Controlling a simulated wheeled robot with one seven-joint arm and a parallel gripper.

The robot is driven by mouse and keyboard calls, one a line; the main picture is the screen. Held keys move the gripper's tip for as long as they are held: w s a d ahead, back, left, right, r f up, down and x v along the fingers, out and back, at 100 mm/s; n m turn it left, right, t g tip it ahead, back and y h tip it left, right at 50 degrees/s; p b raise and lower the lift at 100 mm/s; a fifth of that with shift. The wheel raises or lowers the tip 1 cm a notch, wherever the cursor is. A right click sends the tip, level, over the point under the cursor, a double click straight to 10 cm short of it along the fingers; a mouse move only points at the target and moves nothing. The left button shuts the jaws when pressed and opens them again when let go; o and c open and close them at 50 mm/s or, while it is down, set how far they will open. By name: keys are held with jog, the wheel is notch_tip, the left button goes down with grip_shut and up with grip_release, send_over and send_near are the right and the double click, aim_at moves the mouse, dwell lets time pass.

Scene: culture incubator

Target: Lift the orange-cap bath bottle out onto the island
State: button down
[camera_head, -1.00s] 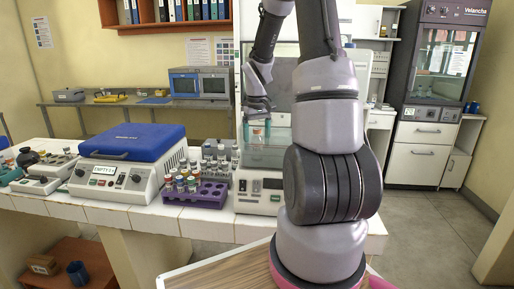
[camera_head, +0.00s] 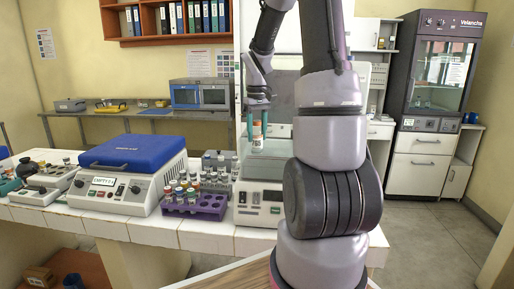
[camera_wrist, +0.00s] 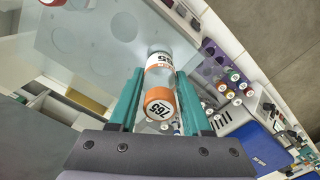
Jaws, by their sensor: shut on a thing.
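My gripper (camera_head: 257,128) is shut on the orange-cap bottle (camera_head: 257,142), a small clear bottle with a white-and-orange label. It hangs upright in the head view, above the glassy basin of the water bath (camera_head: 260,193). In the wrist view the bottle (camera_wrist: 159,72) sits between the two teal fingers of my gripper (camera_wrist: 155,90), its numbered orange cap towards the camera. The bath's pale perforated floor (camera_wrist: 95,45) lies beyond it. My arm hides the bath's right side in the head view.
A purple rack (camera_head: 205,207) with several capped vials and some empty holes stands left of the bath. Farther left is a blue-lidded machine (camera_head: 135,160). The white tiled island (camera_head: 150,228) has a narrow bare strip along its front. Another red-capped bottle (camera_wrist: 52,2) shows in the wrist view.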

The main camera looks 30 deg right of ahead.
jog(key=shift+r, duration=4.55)
